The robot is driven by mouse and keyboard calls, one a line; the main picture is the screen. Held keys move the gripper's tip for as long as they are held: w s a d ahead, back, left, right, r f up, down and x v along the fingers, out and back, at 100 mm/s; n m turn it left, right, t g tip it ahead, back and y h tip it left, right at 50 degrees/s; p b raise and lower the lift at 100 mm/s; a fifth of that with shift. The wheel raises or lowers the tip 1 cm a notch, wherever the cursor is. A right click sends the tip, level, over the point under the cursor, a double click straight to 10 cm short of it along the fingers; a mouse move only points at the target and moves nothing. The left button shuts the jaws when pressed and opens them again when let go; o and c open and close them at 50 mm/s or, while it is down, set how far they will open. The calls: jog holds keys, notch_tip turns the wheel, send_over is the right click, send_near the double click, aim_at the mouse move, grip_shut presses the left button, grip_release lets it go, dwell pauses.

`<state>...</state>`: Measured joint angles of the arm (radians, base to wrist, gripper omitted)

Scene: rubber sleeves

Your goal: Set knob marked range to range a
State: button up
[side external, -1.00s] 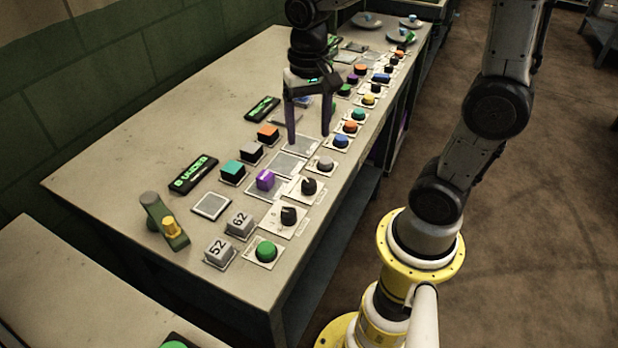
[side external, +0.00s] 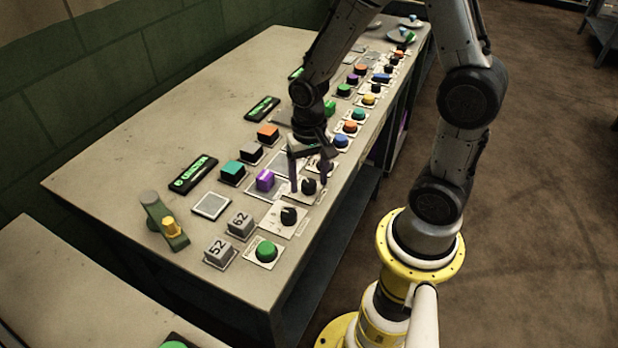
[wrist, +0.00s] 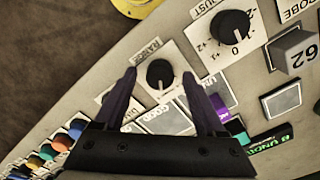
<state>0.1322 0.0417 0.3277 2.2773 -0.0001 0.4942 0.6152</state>
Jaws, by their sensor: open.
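The range knob (wrist: 160,73) is a black round knob on a white plate, with the word RANGE beside it in the wrist view. A pale pointer mark shows on its lower side there; the setting letters around it are too small or hidden to read. The knob also shows in the side external view (side external: 309,187), below the fingers. My gripper (side external: 309,176) is open and points down over it. In the wrist view my gripper (wrist: 159,76) has one finger on either side of the knob, and I see no contact.
Another black knob (wrist: 230,32) with a numbered scale sits nearby; it also shows in the side external view (side external: 289,216). A purple block switch (side external: 265,180), a grey button marked 62 (side external: 240,224) and a green-lit display (side external: 194,174) are close.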

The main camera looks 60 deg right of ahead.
jog(key=shift+f, duration=0.15)
grip_shut()
dwell(0.4)
jog(key=shift+n, duration=0.3)
jog(key=n, duration=1.1)
jog(key=shift+n, duration=0.3)
dwell(0.4)
grip_release()
